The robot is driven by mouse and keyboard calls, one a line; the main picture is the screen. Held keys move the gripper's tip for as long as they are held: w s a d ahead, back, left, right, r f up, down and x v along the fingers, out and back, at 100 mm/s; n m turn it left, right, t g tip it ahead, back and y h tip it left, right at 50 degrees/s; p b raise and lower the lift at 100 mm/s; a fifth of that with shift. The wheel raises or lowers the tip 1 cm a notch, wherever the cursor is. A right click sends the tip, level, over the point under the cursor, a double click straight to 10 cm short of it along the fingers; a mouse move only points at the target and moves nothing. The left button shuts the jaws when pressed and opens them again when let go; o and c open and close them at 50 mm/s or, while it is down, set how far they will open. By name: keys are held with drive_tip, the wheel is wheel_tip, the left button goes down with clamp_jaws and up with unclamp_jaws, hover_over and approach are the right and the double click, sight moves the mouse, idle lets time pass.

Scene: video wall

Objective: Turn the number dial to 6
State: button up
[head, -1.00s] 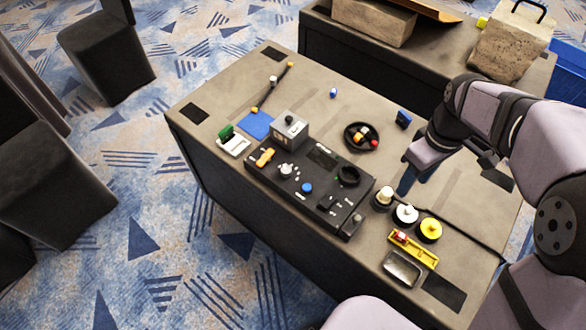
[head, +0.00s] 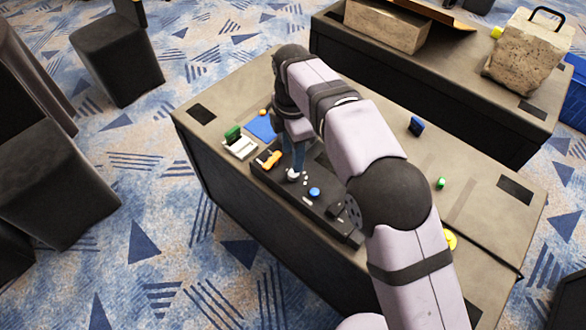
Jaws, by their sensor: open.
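The black control panel (head: 270,182) lies along the front edge of the table, partly hidden by my arm. A white dial (head: 292,175) sits on its left half, with small white marks beside it; no digits can be read.
An orange handle (head: 269,160) is left of the dial and a blue button (head: 314,192) right of it. A green block (head: 232,133) on a white holder (head: 241,148) and a blue mat (head: 261,128) lie beyond the panel's left end. My arm covers the middle of the table.

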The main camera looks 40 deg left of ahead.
sight(294, 175)
drive_tip(key=shift+d+f+p, duration=0.1)
drive_tip(key=shift+f+p, duration=0.25)
drive_tip(key=shift+f, duration=3.3)
drive_tip(key=c, duration=1)
